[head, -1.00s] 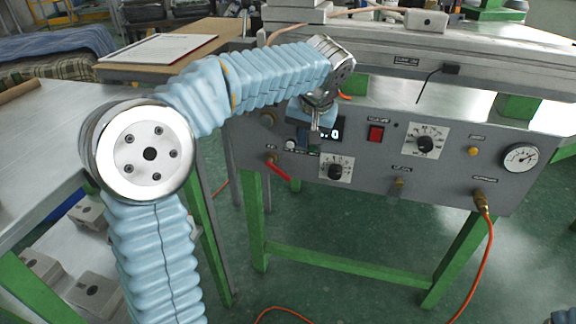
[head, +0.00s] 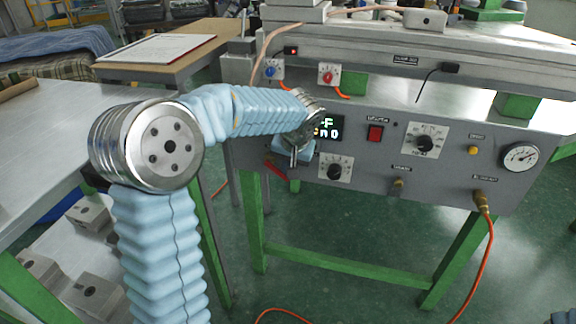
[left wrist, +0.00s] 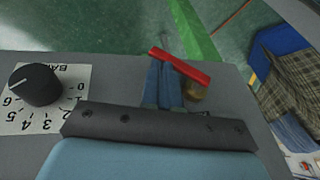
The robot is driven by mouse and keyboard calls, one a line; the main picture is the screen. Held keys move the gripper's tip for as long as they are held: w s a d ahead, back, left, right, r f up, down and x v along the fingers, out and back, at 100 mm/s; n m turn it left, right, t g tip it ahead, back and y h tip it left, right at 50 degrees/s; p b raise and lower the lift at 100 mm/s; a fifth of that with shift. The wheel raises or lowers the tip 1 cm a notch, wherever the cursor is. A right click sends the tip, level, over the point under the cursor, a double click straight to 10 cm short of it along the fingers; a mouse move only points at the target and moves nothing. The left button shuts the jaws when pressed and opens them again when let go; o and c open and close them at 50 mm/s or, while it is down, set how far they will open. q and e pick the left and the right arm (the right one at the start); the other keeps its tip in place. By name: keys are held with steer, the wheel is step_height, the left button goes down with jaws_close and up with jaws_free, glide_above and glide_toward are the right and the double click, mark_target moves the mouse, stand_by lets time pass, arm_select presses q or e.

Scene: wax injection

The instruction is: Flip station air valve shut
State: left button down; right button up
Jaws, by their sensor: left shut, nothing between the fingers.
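The station air valve has a red lever handle (head: 275,170) low on the left part of the grey control panel, slanting down to the right. In the left wrist view the red lever (left wrist: 182,68) lies across the tips of my left gripper (left wrist: 163,72), with the brass valve body (left wrist: 196,92) to their right. My left gripper (head: 293,159) is shut and empty, just right of the lever in the head view. The fingertips are very close to the lever; I cannot tell whether they touch. The arm hides the brass body in the head view. My right gripper is not in view.
The panel (head: 453,172) carries a black dial (head: 334,171) close right of my gripper, a lit display (head: 328,128), a red switch (head: 375,133) and a gauge (head: 520,156). Green legs (head: 256,220) stand below. An orange hose (head: 486,255) hangs at the right.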

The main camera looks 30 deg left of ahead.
arm_select(q)
steer(key=shift+f+b, duration=0.35)
steer(key=shift+b, duration=0.15)
steer(key=shift+r, duration=0.1)
steer(key=shift+r+p, duration=0.55)
steer(key=shift+r, duration=0.2)
